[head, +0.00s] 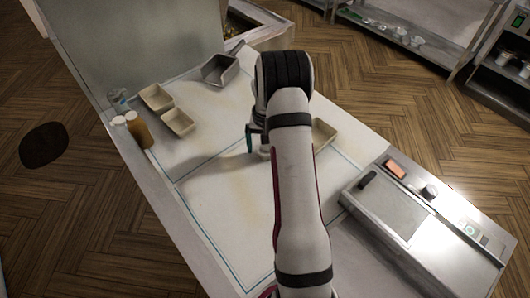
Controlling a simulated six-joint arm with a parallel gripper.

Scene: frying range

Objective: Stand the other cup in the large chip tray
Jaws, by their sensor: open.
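My gripper (254,143) hangs low over the middle of the white worktop, mostly hidden behind my arm. A pale shape beside the finger is too small to tell as a cup or part of the gripper. No cup can be made out clearly. A beige tray (325,134) lies right of my arm, partly hidden by it. Two more beige trays, an upper one (155,98) and a lower one (178,122), lie at the left. I cannot tell which tray is the large one.
A grey metal scoop (221,70) lies at the back. Bottles, one brown (139,131), stand along the left edge. A metal appliance with a flat plate (394,212) takes up the right front. The worktop's left middle is clear.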

